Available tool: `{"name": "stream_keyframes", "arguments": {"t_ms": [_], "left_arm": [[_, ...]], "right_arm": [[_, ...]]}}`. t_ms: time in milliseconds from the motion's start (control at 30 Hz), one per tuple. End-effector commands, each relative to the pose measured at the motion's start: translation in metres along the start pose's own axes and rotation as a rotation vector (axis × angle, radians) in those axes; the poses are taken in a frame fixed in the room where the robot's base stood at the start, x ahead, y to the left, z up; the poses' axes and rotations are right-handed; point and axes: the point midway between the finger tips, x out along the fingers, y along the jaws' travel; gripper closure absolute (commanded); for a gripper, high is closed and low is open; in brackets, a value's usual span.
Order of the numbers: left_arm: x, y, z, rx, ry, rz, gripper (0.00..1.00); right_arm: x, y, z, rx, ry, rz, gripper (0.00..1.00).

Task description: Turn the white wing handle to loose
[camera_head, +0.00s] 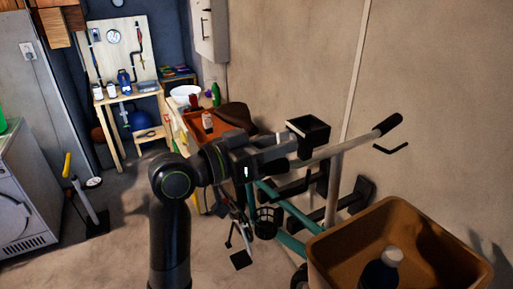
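My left gripper (285,152) is at the centre of the head view, reaching right to the upper part of a teal bicycle (291,213). Its dark fingers overlap the bicycle's dark parts and pale handlebar (340,145), so I cannot tell whether they are apart or touching anything. A black box-shaped part (308,135) is just beyond the fingers. I cannot make out a white wing handle; it may be hidden behind the gripper or too small. My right gripper is not in view.
A brown bin (340,243) with a dark, white-capped bottle (382,268) stands at the lower right, close to the bicycle. An orange-topped bench (205,128) and a wooden workbench (130,93) are behind. A white washing machine (22,190) is at left.

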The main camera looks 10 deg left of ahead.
Motion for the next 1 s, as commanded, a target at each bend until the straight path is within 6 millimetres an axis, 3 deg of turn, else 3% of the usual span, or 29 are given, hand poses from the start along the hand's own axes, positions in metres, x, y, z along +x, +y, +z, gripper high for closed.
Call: {"name": "stream_keyframes", "arguments": {"t_ms": [267, 1000], "left_arm": [[-0.009, -0.001, 0.001, 0.003, 0.000, -0.002, 0.67], [-0.097, -0.002, 0.002, 0.005, -0.003, -0.005, 0.67]], "right_arm": [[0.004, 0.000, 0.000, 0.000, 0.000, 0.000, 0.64], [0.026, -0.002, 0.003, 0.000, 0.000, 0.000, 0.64]]}}
